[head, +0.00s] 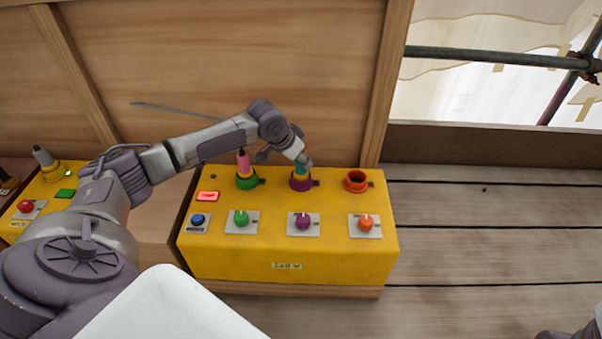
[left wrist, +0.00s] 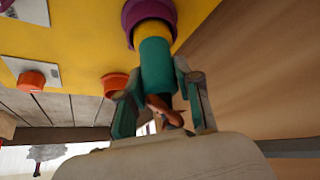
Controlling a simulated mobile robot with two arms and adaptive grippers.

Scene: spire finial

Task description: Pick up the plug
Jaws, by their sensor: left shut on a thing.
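A teal plug (left wrist: 156,62) with a yellow-orange collar stands in the purple socket (head: 300,184) on the yellow panel box. It also shows in the head view (head: 302,171). My left gripper (left wrist: 158,76) is shut on the teal plug, with one finger on each side of it. In the head view the left gripper (head: 303,159) is above the purple socket and partly covers the plug. The collar end sits at the purple ring (left wrist: 148,10); how deep it goes is hidden. A pink plug (head: 243,161) stands in the green socket (head: 246,183) to the left.
The yellow box (head: 290,262) carries an empty orange socket (head: 355,181), a lit red indicator (head: 207,196), a blue button (head: 197,219), and green, purple and orange knobs. Another yellow box (head: 45,192) stands at left. A wooden wall (head: 230,60) rises behind. Plank floor lies at right.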

